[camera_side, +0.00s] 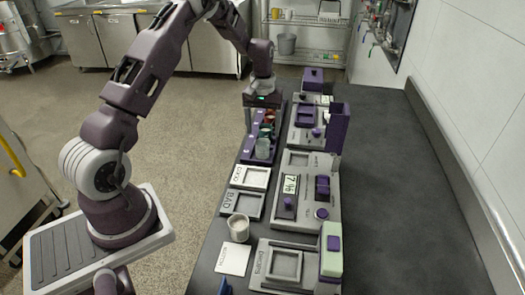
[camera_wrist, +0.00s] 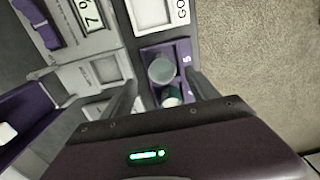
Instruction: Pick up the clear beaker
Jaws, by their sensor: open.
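A clear beaker (camera_side: 262,148) stands in the front slot of a purple rack (camera_side: 247,150). In the wrist view the clear beaker (camera_wrist: 162,68) looks like a greyish round cup in the purple rack (camera_wrist: 184,50). My gripper (camera_side: 264,114) is above the rack, behind the clear beaker in the side view. In the wrist view my gripper (camera_wrist: 163,86) has its fingers spread apart, with nothing held between them. A second vessel with pale contents (camera_wrist: 172,98) is partly hidden by the gripper body.
Other coloured vessels (camera_side: 266,131) stand behind the clear beaker in the rack. GOOD (camera_side: 266,178) and BAD (camera_side: 259,206) trays lie in front. A white-filled cup (camera_side: 238,228) stands nearer the camera. Purple-and-grey devices (camera_side: 305,205) line the right side. The dark counter (camera_side: 400,200) is clear farther right.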

